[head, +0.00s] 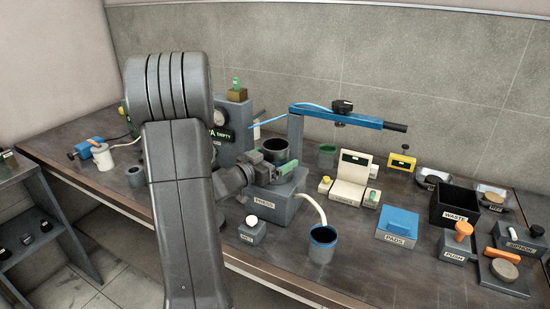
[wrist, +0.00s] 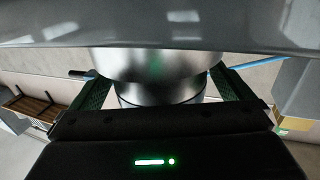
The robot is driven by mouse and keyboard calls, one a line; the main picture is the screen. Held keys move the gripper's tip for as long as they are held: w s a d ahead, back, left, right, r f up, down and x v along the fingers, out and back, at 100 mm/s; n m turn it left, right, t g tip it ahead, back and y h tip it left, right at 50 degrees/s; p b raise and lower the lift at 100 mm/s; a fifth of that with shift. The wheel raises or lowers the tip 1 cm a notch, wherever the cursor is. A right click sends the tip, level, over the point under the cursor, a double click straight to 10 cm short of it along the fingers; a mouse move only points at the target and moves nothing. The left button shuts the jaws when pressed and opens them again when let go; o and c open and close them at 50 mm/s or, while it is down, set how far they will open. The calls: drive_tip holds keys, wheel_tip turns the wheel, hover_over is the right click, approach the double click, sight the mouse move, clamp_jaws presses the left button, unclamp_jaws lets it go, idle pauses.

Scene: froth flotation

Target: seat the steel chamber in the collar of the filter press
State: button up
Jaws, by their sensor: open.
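The steel chamber (head: 281,147) is an open-topped metal cylinder standing upright at the top of the filter press (head: 262,203), a grey block labelled PRESS. My gripper (head: 264,170) is at the chamber's near left side. In the wrist view the shiny chamber wall (wrist: 150,68) lies between the two fingers of my gripper (wrist: 160,88). The gripper is open, with one finger on each side of the chamber. The collar is mostly hidden by the chamber and gripper, so I cannot tell how deep the chamber sits.
A blue overhead arm (head: 345,118) with a dark handle reaches right behind the press. A blue-rimmed cup (head: 322,246) stands in front, below a pale spout. A white-knobbed box (head: 252,231) is near the front left. PADS (head: 397,227) and the WASTE bin (head: 455,211) are to the right.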

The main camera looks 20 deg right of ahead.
drive_tip(key=b+v, duration=0.2)
drive_tip(key=v, duration=1.1)
drive_tip(key=shift+a, duration=0.35)
drive_tip(key=shift+r, duration=0.1)
drive_tip(key=p+x, duration=0.2)
drive_tip(key=x, duration=1.1)
drive_tip(key=shift+d, duration=0.3)
drive_tip(key=shift+d+r, duration=0.1)
drive_tip(key=shift+d, duration=0.05)
drive_tip(key=shift+r, duration=0.15)
